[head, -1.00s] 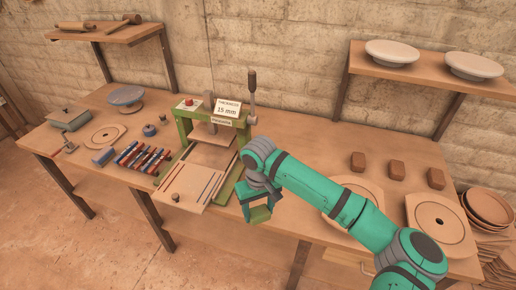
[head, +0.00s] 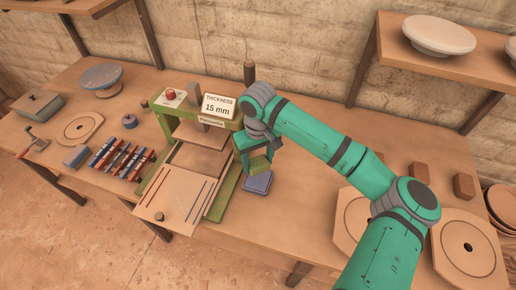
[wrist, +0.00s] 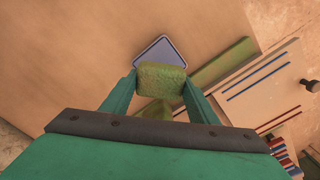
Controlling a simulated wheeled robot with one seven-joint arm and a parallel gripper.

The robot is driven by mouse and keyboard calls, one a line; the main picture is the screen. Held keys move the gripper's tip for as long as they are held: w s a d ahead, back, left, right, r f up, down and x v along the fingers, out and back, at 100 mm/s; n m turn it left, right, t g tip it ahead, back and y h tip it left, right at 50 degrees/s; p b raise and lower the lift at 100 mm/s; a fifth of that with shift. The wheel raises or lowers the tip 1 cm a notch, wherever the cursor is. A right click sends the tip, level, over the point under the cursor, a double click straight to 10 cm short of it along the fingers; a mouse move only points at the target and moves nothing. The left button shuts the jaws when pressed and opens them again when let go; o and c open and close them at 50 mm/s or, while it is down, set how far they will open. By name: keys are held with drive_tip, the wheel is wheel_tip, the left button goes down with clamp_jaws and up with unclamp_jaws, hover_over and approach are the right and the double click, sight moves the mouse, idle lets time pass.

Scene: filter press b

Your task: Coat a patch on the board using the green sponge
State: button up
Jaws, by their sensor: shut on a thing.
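My gripper (head: 257,157) is shut on the green sponge (head: 259,165), just right of the green press. In the wrist view the sponge (wrist: 160,82) sits between the two fingertips. A small blue tray (head: 257,183) lies on the table just below the sponge. In the wrist view the tray (wrist: 160,47) shows beyond the sponge, its near part hidden; I cannot tell whether they touch. A pale flat board (head: 172,196) with red and blue strips and a small knob lies in front of the press. It also shows at right in the wrist view (wrist: 265,82).
The green press (head: 175,122) carries a sign reading 15 mm. Red and blue bars (head: 125,160) lie left of it. A grey-topped wheel (head: 101,77) stands further left. Round-marked boards (head: 467,248) and brown blocks (head: 464,187) are at right. Table behind my arm looks clear.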

sight(258, 178)
drive_tip(key=shift+w+f, duration=0.2)
drive_tip(key=shift+f, duration=2.8)
drive_tip(key=shift+s+f, duration=0.1)
drive_tip(key=shift+f, duration=0.45)
drive_tip(key=shift+r, duration=3.55)
